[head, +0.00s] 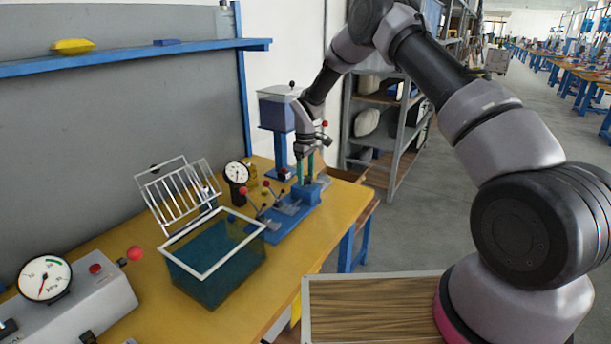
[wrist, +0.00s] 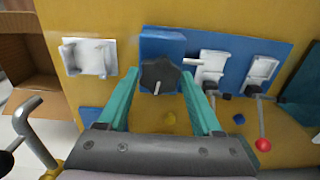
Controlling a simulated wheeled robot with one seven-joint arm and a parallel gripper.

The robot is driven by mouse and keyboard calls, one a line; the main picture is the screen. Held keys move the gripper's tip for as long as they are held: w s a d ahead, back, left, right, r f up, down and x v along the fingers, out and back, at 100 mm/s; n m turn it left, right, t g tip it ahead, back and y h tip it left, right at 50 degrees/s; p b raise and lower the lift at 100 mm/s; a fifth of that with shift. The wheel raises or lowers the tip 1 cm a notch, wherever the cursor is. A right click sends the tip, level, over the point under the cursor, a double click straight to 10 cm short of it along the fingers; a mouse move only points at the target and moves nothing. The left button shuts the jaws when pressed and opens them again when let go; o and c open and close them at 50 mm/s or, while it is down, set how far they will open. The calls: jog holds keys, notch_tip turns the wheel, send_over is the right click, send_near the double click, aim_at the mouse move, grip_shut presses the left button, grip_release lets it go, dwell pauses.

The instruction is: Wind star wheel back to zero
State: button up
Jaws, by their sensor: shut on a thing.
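The star wheel (wrist: 160,72) is a black lobed knob at the near edge of a blue block (wrist: 163,46) in the wrist view. A short pale mark or pin shows on its lower part. The green fingers of my gripper (wrist: 160,78) stand on either side of the wheel, shut on it. In the head view my gripper (head: 306,170) points down at the far end of the blue base (head: 283,226). The wheel itself cannot be made out there, and no zero mark is readable.
Red-knobbed toggle clamps (head: 268,205), a dial gauge (head: 236,174) and a framed water tank (head: 212,262) stand nearby on the yellow bench (head: 120,245). In the wrist view a white bracket (wrist: 90,58) lies left of the block and an open cardboard box (wrist: 28,55) beyond it.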

aim_at(306, 178)
jog(key=shift+n, duration=0.7)
jog(key=o, duration=1.4)
notch_tip(306, 178, up, 11)
jog(key=shift+f, duration=0.1)
